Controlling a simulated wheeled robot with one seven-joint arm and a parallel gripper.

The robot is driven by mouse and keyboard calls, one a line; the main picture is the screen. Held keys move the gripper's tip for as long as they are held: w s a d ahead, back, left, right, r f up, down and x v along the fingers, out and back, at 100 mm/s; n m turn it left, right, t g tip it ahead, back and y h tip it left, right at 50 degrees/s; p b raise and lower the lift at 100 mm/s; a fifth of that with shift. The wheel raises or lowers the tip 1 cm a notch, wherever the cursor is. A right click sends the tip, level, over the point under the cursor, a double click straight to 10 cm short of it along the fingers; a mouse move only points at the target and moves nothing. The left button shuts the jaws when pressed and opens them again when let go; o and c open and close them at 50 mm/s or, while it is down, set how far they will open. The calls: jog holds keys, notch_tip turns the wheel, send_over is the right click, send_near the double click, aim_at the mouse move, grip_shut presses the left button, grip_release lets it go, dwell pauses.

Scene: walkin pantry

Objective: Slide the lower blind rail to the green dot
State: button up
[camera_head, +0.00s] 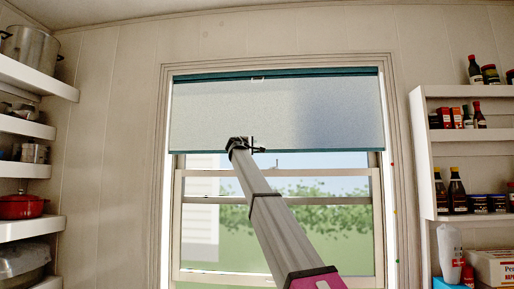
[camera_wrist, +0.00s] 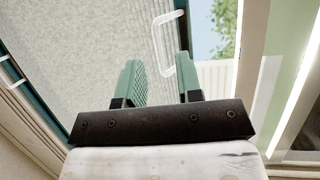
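The blind (camera_head: 275,110) is a pale sheet at the top of the window, with a teal upper rail (camera_head: 230,75). Its teal lower rail (camera_head: 330,150) lies level, just above the middle of the window. My gripper (camera_head: 250,147) is at this rail, left of its middle. In the wrist view my gripper (camera_wrist: 158,60) is open, with two green fingers apart. A white loop handle (camera_wrist: 172,42) shows at the blind's edge, its near end between or just beyond the fingertips; contact cannot be told.
Shelves with pots (camera_head: 28,130) stand at the left wall. A white rack (camera_head: 425,150) with bottles and jars hangs at the right. The window glass (camera_head: 310,240) below the rail is clear apart from my arm.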

jog(key=x, duration=0.4)
jog(key=shift+w+d, duration=0.1)
jog(key=shift+w, duration=0.1)
grip_shut()
notch_tip(320, 180, down, 59)
jog(key=shift+d+r, duration=0.15)
jog(key=shift+r, duration=0.05)
grip_release()
